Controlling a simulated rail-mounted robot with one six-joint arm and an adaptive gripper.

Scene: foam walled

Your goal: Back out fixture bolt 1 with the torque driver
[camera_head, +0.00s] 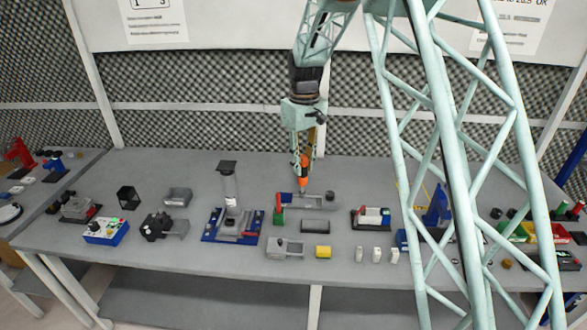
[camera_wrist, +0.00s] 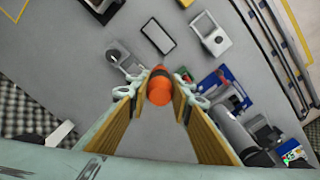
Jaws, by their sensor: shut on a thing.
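My gripper (camera_head: 304,163) points down over the middle of the bench. In the wrist view my gripper (camera_wrist: 159,92) has its fingers on either side of the orange torque driver (camera_wrist: 159,85). The driver (camera_head: 304,173) also shows in the head view, upright in the fingers, its lower end close to a long grey block (camera_head: 316,201). I cannot tell whether it touches the block.
A green and red piece (camera_head: 279,215) stands beside the grey block. In front lie a dark rectangular block (camera_head: 315,227), a grey bracket (camera_head: 285,248) and a yellow cylinder (camera_head: 323,252). A red-and-white device (camera_head: 371,217) stands to the right.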

